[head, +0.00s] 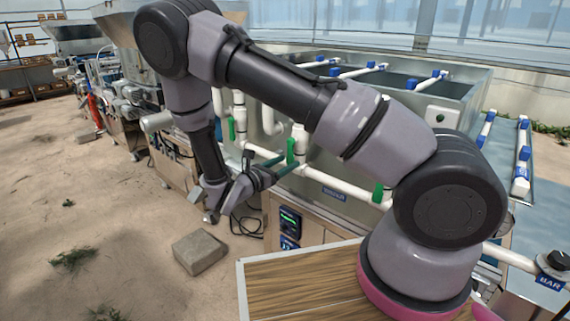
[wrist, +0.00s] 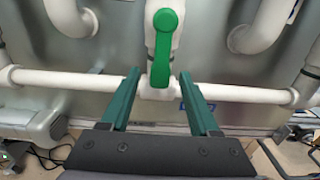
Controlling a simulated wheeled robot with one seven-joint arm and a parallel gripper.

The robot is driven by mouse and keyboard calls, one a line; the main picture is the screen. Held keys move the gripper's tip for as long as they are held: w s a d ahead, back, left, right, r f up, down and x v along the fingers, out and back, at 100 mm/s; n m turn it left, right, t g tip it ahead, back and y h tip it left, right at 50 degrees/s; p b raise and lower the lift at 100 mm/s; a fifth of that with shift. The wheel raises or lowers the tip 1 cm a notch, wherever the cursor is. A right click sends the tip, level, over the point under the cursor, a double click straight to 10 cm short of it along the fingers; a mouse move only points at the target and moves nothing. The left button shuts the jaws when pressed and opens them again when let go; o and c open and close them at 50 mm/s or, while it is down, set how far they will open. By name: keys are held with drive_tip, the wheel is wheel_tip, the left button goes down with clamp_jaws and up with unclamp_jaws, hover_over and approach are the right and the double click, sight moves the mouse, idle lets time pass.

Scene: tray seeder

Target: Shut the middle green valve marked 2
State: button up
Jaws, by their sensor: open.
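The middle green valve handle (head: 291,150) is on a white vertical pipe on the front of the metal tank. In the wrist view the green handle (wrist: 163,45) hangs down in line with that pipe, round hub at the top. My gripper (head: 289,163) is open, with its two green fingers just in front of the valve. In the wrist view the gripper (wrist: 160,76) has one finger on each side of the handle's lower end, with gaps visible on both sides. Contact cannot be seen. No number 2 is readable on the valve.
Other green valve handles stand at left (head: 231,128) and right (head: 378,193). A white horizontal pipe (wrist: 235,94) runs behind the fingertips. A wooden-topped surface (head: 300,285) is in front, and a stone-like block (head: 199,251) lies on the sandy floor.

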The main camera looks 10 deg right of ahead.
clamp_jaws()
idle(1.5)
